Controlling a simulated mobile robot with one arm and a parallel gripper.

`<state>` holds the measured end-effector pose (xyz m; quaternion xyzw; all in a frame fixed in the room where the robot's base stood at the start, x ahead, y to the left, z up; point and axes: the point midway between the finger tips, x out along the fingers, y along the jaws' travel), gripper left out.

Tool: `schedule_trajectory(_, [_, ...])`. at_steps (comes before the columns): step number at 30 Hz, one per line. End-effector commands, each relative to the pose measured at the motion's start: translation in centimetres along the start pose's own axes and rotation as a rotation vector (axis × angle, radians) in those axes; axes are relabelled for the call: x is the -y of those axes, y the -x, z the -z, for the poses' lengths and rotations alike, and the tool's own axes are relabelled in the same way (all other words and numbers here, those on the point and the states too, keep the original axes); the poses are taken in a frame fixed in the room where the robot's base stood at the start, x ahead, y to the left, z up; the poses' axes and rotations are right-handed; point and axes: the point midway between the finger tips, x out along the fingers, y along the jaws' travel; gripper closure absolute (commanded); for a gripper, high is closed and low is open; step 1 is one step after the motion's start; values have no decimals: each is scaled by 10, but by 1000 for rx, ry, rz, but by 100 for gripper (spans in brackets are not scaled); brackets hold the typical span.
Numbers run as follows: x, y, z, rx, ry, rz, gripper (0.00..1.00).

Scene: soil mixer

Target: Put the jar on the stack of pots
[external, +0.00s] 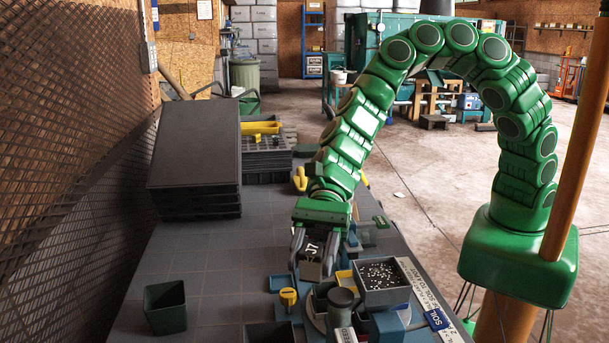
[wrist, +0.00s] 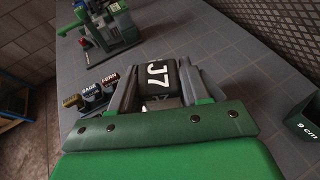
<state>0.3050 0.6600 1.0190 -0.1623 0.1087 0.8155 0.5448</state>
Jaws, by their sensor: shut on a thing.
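My gripper (external: 313,270) points down over the grey bench and is shut on a dark jar marked J7 (external: 311,249). In the wrist view the jar (wrist: 158,76) sits between the two fingers (wrist: 155,88), its lower part partly hidden by them. A dark green square pot (external: 165,306) stands on the bench to the left of my gripper, apart from it. I cannot tell if it is a nested stack. In the wrist view a green pot marked 9 cm (wrist: 303,130) shows at the right edge.
A grey box of white grains (external: 382,280) and a dark lidded container (external: 341,302) stand close to the right of my gripper. A yellow-topped part (external: 288,298) is just below it. Black stacked trays (external: 195,165) stand at the back left. The bench between gripper and pot is clear.

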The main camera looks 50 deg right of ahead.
Motion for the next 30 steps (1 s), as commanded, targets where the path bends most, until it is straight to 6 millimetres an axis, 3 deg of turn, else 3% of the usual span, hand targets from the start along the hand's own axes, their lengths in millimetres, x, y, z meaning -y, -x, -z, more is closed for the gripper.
schedule_trajectory(8, [24, -27, 5, 0, 2, -2, 85])
schedule_trajectory(21, [50, -64, 35, -1, 0, 0, 85])
schedule_trajectory(30, [57, -76, 42, 1, -1, -2, 85])
